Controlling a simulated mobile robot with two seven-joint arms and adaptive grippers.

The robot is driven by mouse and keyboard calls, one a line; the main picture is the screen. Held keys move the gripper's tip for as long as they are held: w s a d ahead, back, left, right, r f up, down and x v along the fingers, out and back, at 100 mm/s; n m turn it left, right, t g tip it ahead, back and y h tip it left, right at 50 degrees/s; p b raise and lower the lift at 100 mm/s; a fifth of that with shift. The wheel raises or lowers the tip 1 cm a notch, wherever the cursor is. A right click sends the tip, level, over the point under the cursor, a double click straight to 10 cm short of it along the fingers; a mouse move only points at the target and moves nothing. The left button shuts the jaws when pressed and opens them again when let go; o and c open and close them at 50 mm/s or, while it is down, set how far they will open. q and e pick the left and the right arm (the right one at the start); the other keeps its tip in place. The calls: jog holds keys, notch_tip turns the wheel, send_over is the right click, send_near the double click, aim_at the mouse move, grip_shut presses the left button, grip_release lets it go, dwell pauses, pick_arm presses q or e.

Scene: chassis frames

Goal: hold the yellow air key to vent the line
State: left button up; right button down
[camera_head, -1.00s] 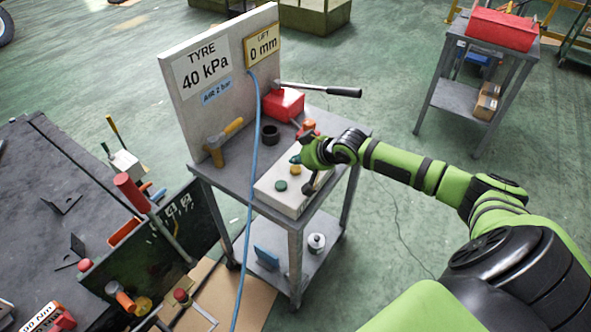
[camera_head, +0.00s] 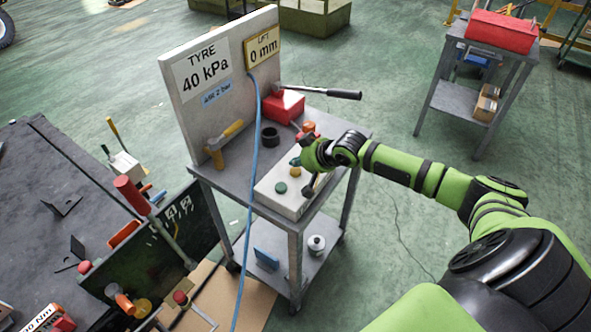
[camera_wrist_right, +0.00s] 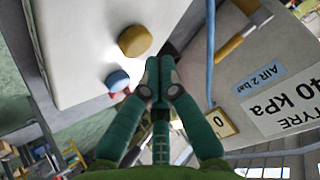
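The yellow air key (camera_head: 295,170) is a round button on top of a pale control box (camera_head: 290,201) on the cart. It shows large in the right wrist view (camera_wrist_right: 135,41). A blue key (camera_wrist_right: 118,80) sits beside it, and a green key (camera_head: 281,187) is at the box's near end. My right gripper (camera_head: 296,160) is over the far end of the box. In the wrist view its fingertips (camera_wrist_right: 159,68) are together, empty, and appear beside the yellow and blue keys, not over them. Whether they touch the box is unclear. My left gripper is not in view.
A panel (camera_head: 218,95) behind reads TYRE 40 kPa, LIFT 0 mm and AIR 2 bar. A blue hose (camera_head: 254,160) hangs in front of the cart. A yellow-handled hammer (camera_head: 225,143), black ring (camera_head: 270,136) and red block (camera_head: 285,104) with a lever are near the box.

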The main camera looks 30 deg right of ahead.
aim_at(297, 172)
jog(key=shift+f, duration=0.4)
jog(key=shift+f, duration=0.65)
dwell(1.9)
jog(key=shift+r, duration=0.1)
jog(key=shift+r+p, duration=0.95)
notch_tip(297, 172, up, 5)
jog(key=p, duration=0.5)
